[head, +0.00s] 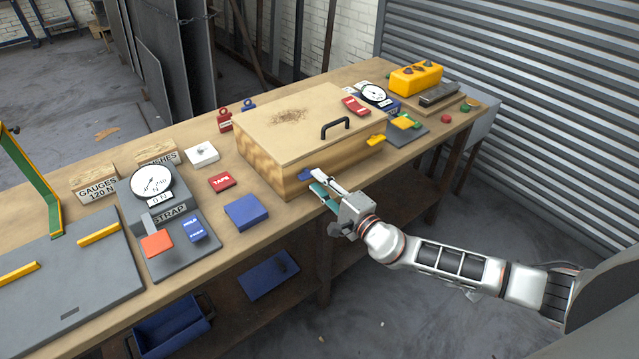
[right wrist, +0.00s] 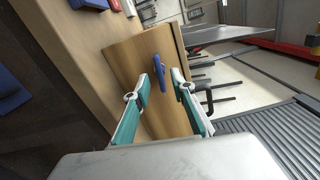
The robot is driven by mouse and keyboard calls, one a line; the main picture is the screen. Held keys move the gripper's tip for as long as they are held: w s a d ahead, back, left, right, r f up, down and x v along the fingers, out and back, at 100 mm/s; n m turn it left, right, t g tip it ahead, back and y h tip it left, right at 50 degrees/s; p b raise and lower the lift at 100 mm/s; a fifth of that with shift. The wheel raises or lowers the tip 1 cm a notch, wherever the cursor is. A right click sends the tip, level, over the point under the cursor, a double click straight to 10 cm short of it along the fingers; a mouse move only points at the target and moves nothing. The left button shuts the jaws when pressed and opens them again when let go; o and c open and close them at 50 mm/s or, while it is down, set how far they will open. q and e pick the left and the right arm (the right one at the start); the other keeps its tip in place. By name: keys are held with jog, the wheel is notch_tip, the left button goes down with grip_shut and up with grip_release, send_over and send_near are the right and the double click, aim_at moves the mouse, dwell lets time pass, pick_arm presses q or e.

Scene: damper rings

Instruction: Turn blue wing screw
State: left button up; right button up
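The blue wing screw (head: 305,175) is on the front face of a wooden box (head: 285,180), towards its left end. My right gripper (head: 324,189) is at that face, its fingertips close beside the screw. In the right wrist view the blue wing (right wrist: 160,74) shows ahead, between the two teal-padded fingers (right wrist: 162,82). The fingers are apart, with a visible gap around the wing; I cannot tell whether either touches it. My left gripper is not in view.
A yellow wing screw (head: 377,140) sits further right on the box front. The lid carries a black handle (head: 335,127) and a red block (head: 356,106). A blue block (head: 246,212) and a dial gauge (head: 152,182) stand left of the gripper on the bench (head: 285,232).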

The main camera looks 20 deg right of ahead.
jog(key=v, duration=0.6)
dwell(0.3)
dwell(0.4)
jog(key=s+a+f+m+g+h, duration=0.15)
jog(key=s+f+m, duration=0.45)
jog(key=m, duration=0.7)
jog(key=s+a+f+m+g+h, duration=0.15)
jog(key=s+f+m, duration=0.45)
jog(key=m, duration=0.8)
jog(key=s+d+f+m+g, duration=0.1)
jog(key=s+f+m, duration=0.2)
jog(key=m, duration=0.5)
jog(key=s+d+f+m+g, duration=0.1)
jog(key=s+f+m, duration=0.2)
jog(key=s+m, duration=0.3)
jog(key=s+d+f+m+g+h, duration=0.1)
jog(key=s+f+m, duration=0.2)
jog(key=m, duration=0.8)
jog(key=shift+s+f+m+g, duration=0.25)
jog(key=shift+s+m+g, duration=0.05)
jog(key=shift+s, duration=0.7)
